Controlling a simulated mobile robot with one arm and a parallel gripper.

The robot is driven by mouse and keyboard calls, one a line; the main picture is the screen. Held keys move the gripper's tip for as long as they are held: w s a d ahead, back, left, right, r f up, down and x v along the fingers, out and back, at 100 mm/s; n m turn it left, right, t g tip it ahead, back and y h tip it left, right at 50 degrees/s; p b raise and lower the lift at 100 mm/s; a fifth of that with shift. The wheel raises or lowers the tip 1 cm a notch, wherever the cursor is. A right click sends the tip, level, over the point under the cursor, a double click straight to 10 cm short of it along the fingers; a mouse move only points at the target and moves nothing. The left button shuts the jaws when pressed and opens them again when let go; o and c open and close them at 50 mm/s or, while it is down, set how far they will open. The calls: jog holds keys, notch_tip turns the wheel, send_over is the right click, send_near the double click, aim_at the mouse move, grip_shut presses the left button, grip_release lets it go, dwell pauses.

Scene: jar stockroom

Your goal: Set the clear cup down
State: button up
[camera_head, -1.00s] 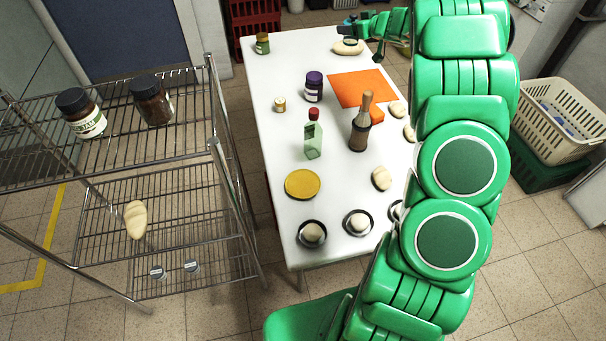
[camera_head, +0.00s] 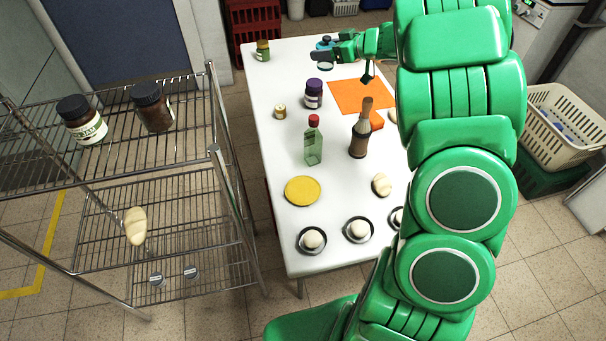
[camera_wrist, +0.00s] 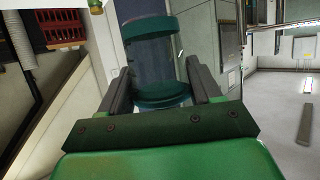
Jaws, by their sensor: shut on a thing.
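My gripper (camera_head: 326,52) is at the far end of the white table (camera_head: 285,75), reaching in from the right. It is shut on the clear cup. In the wrist view the cup (camera_wrist: 153,60) is a see-through cylinder with a teal band at each end, sitting between the two fingers (camera_wrist: 160,92). In the head view the cup's lower ring (camera_head: 325,66) shows just below the fingers, and the fingers cover much of it. I cannot tell whether the cup touches the table.
A green jar (camera_head: 263,50) stands left of the cup. A purple-lidded jar (camera_head: 314,94) and an orange mat (camera_head: 360,96) lie nearer. A green bottle (camera_head: 313,146), a dark bottle (camera_head: 359,137) and a yellow disc (camera_head: 302,191) are farther forward. The tabletop between green and purple jars is bare.

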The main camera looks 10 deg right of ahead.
jog(key=s+a+n+g+y, duration=0.15)
jog(key=s+a, duration=0.25)
jog(key=s, duration=0.4)
jog(key=s+a+r+n+g+y, duration=0.1)
jog(key=s+a+n+g, duration=0.1)
jog(key=s+a, duration=0.35)
jog(key=s+a+n+g+y, duration=0.1)
jog(key=s+a+n+g, duration=0.15)
jog(key=s, duration=0.75)
jog(key=shift+m+t, duration=0.4)
jog(key=shift+t, duration=0.1)
jog(key=shift+w+a+f, duration=0.1)
jog(key=shift+f, duration=6.7)
jog(key=shift+w+a+f, duration=0.1)
jog(key=shift+f, duration=6.65)
jog(key=o, duration=1)
jog(key=shift+d, duration=0.1)
jog(key=shift+v, duration=6)
jog(key=shift+r, duration=0.1)
